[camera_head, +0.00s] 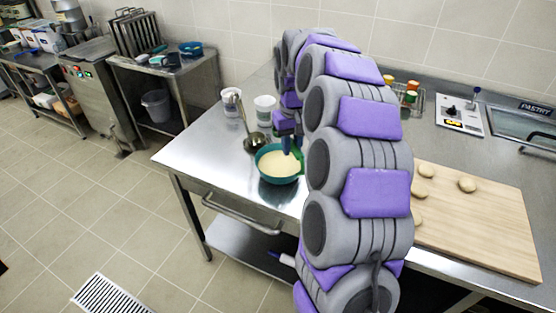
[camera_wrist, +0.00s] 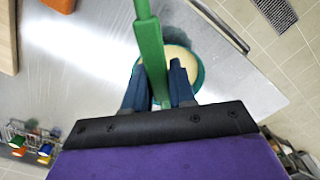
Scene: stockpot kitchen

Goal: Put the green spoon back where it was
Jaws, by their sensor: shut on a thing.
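My gripper (camera_head: 288,147) is shut on the green spoon (camera_wrist: 150,50). In the wrist view the spoon's handle runs between the two blue fingers (camera_wrist: 155,75). In the head view a little of the green spoon (camera_head: 300,150) shows beside the fingers, at the right of the teal bowl (camera_head: 279,181). The bowl holds a pale cream-coloured mix and also shows behind the spoon in the wrist view (camera_wrist: 199,76). My gripper is over the bowl. I cannot tell whether the spoon touches the mix. My arm hides part of the counter.
A wooden board (camera_head: 485,231) with several dough balls is at the right. A bottle rack (camera_head: 410,98) stands at the back. Bare steel counter (camera_head: 205,150) is at the left.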

